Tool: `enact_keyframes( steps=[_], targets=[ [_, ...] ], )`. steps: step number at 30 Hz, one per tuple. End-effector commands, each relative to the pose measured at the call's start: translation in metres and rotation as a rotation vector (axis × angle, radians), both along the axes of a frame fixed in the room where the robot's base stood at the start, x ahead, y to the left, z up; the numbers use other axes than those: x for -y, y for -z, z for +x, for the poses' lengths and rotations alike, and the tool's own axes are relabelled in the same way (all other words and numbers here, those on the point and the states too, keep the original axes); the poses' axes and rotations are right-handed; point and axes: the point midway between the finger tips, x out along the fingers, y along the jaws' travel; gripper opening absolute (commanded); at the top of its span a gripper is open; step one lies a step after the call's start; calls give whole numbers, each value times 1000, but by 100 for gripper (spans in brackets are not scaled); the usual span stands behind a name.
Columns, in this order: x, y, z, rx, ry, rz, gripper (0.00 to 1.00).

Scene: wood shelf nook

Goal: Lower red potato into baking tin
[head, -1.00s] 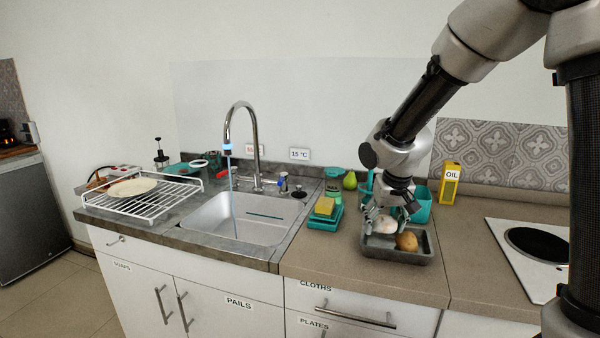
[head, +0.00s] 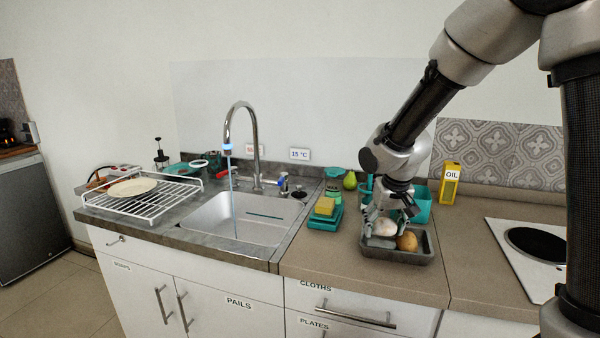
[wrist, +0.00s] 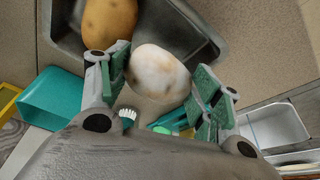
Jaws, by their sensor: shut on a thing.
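The dark grey baking tin (head: 400,258) stands on the brown counter right of the sink. A brown potato (head: 407,241) lies in its right part and shows in the wrist view (wrist: 108,22). My gripper (head: 383,221) is shut on a pale, whitish potato with brownish patches (head: 385,228). It shows between the green-padded fingers in the wrist view (wrist: 157,72); it does not look red. The held potato is over or inside the tin's left part, beside the brown one. I cannot tell if it touches the tin floor.
A teal container (head: 421,208) stands close behind the tin. The yellow oil box (head: 449,185) is behind right. The hob (head: 535,245) lies right. Water runs from the tap (head: 229,150) into the sink.

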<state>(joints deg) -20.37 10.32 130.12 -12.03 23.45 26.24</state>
Motion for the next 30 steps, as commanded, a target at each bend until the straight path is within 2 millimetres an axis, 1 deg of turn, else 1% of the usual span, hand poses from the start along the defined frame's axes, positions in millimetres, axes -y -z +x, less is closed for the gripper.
enact_keyframes(
  steps=[23,29,30],
  targets=[
    [0,12,0,0,1,0,39],
    [0,12,0,0,1,0,39],
    [0,12,0,0,1,0,66]
  ],
)
